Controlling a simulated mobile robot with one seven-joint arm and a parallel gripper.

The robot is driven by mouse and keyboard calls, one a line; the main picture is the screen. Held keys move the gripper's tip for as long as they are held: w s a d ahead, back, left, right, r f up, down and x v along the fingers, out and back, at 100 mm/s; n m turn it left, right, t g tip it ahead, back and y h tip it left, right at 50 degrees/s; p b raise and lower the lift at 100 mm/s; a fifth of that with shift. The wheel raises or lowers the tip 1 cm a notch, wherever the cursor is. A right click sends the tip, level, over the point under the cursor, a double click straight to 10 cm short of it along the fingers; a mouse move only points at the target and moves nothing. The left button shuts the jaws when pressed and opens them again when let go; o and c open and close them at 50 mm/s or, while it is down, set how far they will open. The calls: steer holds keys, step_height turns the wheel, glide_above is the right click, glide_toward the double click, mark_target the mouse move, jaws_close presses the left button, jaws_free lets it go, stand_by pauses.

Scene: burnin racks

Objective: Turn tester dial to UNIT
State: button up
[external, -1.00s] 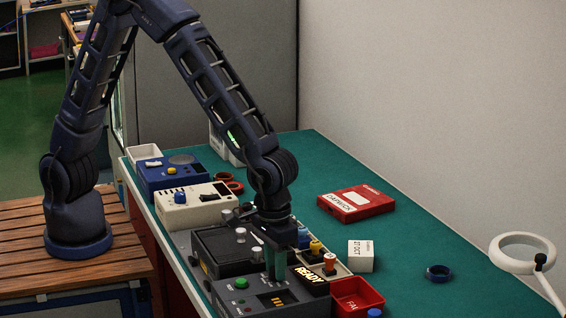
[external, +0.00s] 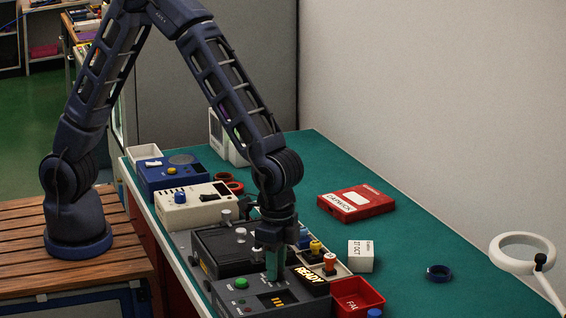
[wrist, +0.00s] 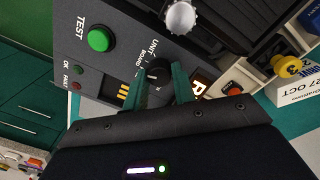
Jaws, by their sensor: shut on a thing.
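The tester (external: 232,298) is a dark box at the front of the bench, with a green TEST button (wrist: 99,39) and a lit READY display (external: 311,276). Its dial (wrist: 156,68) is a small black knob beside the printed words UNIT and BOARD in the wrist view. My gripper (wrist: 157,80) points down at the tester, its two green fingers shut on the dial, one on each side. It also shows in the external view (external: 272,274), where the fingers hide the dial. The dial's exact pointer direction is hard to tell.
A silver knob (wrist: 181,16) and a black case (external: 218,254) are close to my gripper. Orange and yellow knobs (external: 315,247) stand to the right, near a red bin (external: 372,291) and a white box (external: 360,262).

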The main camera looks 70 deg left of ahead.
mark_target(279, 269)
steer(key=m, duration=0.4)
steer(key=shift+m, duration=2.9)
steer(key=o, duration=1)
steer(key=r, duration=1)
steer(key=shift+w+d+r, duration=0.1)
steer(key=shift+w+r, duration=0.15)
steer(key=shift+r, duration=0.15)
